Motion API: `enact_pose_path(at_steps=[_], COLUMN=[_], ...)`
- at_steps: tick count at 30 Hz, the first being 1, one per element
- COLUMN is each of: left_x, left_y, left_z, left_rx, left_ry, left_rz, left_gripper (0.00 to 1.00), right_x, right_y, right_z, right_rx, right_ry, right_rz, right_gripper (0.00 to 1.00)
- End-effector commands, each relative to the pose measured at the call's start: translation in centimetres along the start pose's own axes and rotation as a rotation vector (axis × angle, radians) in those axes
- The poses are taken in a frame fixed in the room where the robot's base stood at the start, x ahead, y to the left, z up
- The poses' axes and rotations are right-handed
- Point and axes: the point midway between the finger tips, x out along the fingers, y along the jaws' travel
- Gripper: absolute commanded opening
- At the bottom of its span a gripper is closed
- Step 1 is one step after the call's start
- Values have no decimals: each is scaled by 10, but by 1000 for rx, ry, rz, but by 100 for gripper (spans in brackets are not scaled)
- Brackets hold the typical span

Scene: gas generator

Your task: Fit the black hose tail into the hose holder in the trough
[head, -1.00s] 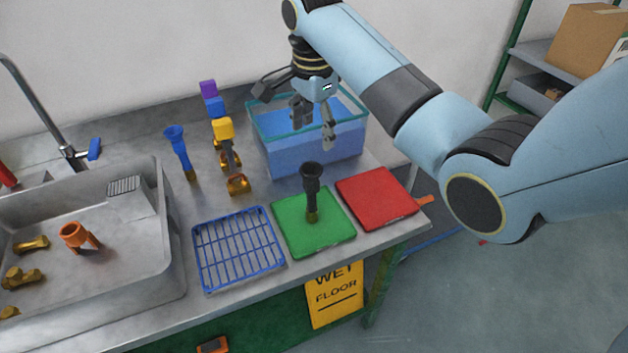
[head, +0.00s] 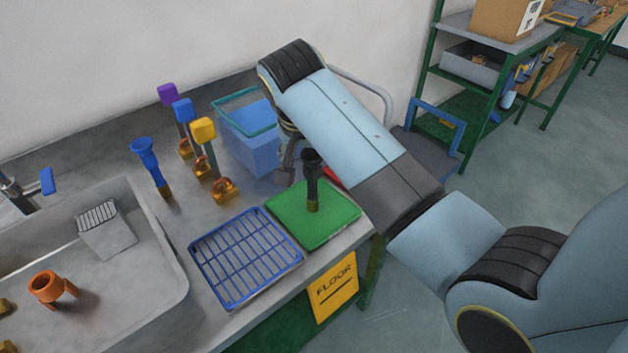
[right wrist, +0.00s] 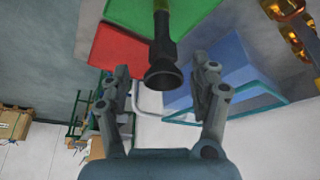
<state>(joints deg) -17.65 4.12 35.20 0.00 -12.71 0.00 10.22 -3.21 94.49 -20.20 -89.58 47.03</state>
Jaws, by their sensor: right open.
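The black hose tail (head: 312,182) stands upright on the green board (head: 335,222), flared end up and brass-coloured end down. My right gripper (head: 288,165) is low behind it in the head view, partly hidden by my arm. In the right wrist view my open right gripper (right wrist: 163,72) has a finger on either side of the black hose tail (right wrist: 164,55), with gaps visible on both sides. An orange short cup on legs (head: 47,287), which looks like the hose holder, stands in the grey trough (head: 165,262). My left gripper is not in view.
A blue wire rack (head: 245,258) lies between trough and green board. A blue hose tail (head: 147,160) and several coloured-topped brass valves (head: 204,135) stand behind it. A blue bin (head: 250,140) is behind my right gripper. The red board (right wrist: 122,46) is mostly hidden in the head view.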

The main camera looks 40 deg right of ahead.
Motion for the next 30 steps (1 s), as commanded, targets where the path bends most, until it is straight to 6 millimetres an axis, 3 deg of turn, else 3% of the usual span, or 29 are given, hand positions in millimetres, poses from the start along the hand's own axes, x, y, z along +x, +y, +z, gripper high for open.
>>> enact_pose_path(at_steps=[5,13,18,27,30], left_x=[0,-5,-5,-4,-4], left_y=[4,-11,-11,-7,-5], left_z=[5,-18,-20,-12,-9], left_rx=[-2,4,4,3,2], left_ry=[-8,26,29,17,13], left_rz=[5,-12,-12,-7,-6], left_gripper=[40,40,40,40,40], right_x=[26,55,79,85,85], right_y=[-1,-2,-3,-3,-3], right_z=[-1,4,6,6,6], right_rx=[0,0,1,2,2], right_ry=[0,-2,0,0,0], right_rz=[-1,1,0,-2,-2], right_gripper=[63,63,63,63,50])
